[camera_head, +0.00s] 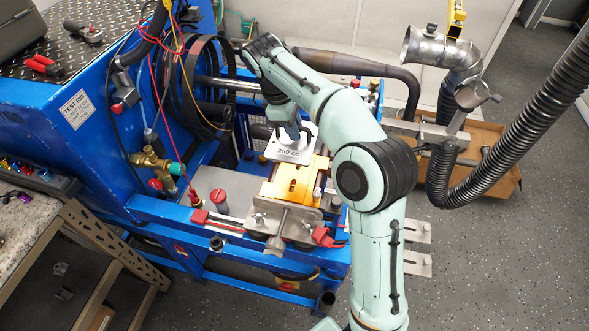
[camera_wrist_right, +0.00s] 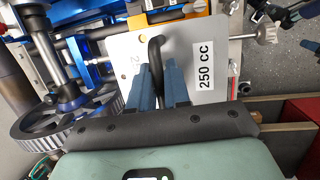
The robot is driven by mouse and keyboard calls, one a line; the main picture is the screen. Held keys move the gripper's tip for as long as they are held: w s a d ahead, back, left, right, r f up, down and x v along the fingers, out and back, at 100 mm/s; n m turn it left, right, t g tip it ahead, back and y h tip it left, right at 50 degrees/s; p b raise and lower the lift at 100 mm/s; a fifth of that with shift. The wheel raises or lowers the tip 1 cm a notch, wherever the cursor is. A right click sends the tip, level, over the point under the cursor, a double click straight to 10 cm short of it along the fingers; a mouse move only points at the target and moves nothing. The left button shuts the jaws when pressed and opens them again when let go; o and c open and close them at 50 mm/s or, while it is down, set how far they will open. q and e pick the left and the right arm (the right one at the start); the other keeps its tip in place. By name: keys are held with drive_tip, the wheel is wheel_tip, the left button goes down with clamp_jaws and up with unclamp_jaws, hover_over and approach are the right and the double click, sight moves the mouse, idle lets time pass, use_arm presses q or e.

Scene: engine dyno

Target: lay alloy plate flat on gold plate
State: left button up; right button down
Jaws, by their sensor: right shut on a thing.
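The alloy plate (camera_head: 286,155), a pale plate labelled "250 CC", is at the far end of the gold plate (camera_head: 293,182). It covers that far part of the gold plate, and its near edge looks roughly level. I cannot tell whether the two touch. My right gripper (camera_head: 292,131) is above the alloy plate. In the right wrist view, the gripper's blue fingers (camera_wrist_right: 164,84) are shut on the black loop handle of the alloy plate (camera_wrist_right: 203,50). A strip of the gold plate (camera_wrist_right: 165,8) shows past its edge. My left gripper is not in view.
The gold plate sits on a blue test rig (camera_head: 175,212) with a steel clamp screw (camera_head: 277,240) in front. Red-capped fittings (camera_head: 220,197) stand left of it. Belt wheels (camera_head: 205,85) rise behind left, and an exhaust pipe (camera_head: 360,66) runs behind my right arm.

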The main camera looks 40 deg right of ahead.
sight(283, 142)
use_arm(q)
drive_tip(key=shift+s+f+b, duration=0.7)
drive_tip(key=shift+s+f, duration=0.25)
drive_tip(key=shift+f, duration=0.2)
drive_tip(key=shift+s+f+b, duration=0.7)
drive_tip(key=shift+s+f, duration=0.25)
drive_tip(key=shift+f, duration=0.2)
use_arm(e)
drive_tip(key=shift+s+f, duration=0.15)
drive_tip(key=shift+f, duration=7.45)
drive_tip(key=shift+f, duration=0.1)
drive_tip(key=c, duration=1.1)
unclamp_jaws()
drive_tip(key=p+v, duration=0.2)
drive_tip(key=v, duration=0.9)
drive_tip(key=shift+r+p, duration=0.3)
drive_tip(key=shift+r, duration=0.05)
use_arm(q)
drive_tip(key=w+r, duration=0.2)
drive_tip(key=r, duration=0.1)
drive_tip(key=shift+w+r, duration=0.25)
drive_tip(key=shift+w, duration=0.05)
use_arm(e)
drive_tip(key=shift+a+r, duration=0.1)
drive_tip(key=shift+r, duration=0.1)
